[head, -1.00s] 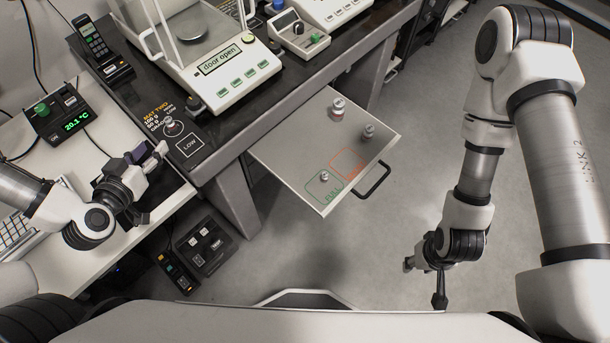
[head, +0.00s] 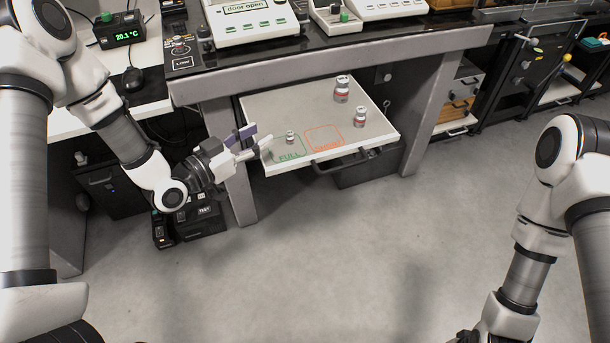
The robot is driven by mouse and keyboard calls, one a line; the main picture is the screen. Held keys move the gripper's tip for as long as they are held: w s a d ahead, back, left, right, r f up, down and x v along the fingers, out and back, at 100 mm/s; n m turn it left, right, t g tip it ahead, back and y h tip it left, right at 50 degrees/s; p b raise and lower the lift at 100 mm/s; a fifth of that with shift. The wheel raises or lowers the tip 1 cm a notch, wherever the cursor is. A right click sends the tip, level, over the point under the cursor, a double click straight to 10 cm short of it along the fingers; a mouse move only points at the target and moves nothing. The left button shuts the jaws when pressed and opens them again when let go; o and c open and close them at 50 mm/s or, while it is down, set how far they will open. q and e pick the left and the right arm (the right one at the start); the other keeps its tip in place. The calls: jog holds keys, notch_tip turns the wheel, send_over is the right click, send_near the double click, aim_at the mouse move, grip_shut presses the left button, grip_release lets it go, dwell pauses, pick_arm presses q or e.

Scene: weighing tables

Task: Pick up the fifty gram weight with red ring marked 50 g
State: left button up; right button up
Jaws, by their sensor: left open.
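Three silvery weights with reddish bands stand on the pale pull-out shelf (head: 330,150): a large one (head: 342,89) at the back, a medium one (head: 360,117) at the right, and a small one (head: 290,137) in the green FULL square. Their markings are too small to read, so I cannot tell which is the 50 g one. My left gripper (head: 255,141) is open and empty at the shelf's left front corner, just left of the small weight. My right arm comes in at the lower right; its gripper is outside the picture.
An orange square (head: 324,138) is marked beside the green one. A balance (head: 250,18) stands on the dark bench above the shelf. A bench leg (head: 241,190) is close to my left gripper. Open floor (head: 350,250) lies in front.

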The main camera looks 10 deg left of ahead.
aim_at(290, 133)
pick_arm(q)
jog(key=f+b, duration=0.1)
jog(key=d+f+b, duration=0.1)
jog(key=f, duration=0.1)
jog(key=shift+w+d+f+m, duration=0.15)
jog(key=shift+d+m, duration=0.05)
jog(key=shift+m, duration=0.1)
jog(key=shift+w+a+f+b, duration=0.1)
jog(key=shift+w+f+b, duration=0.15)
jog(key=shift+b, duration=0.1)
jog(key=x, duration=0.5)
jog(key=b+x, duration=0.1)
jog(key=x, duration=0.1)
jog(key=shift+w+d+r, duration=0.15)
jog(key=shift+d+r, duration=0.2)
jog(key=shift+d, duration=0.1)
jog(key=shift+a, duration=0.1)
jog(key=shift+c, duration=0.7)
grip_shut()
pick_arm(e)
notch_tip(290, 133, down, 6)
jog(key=shift+r, duration=0.15)
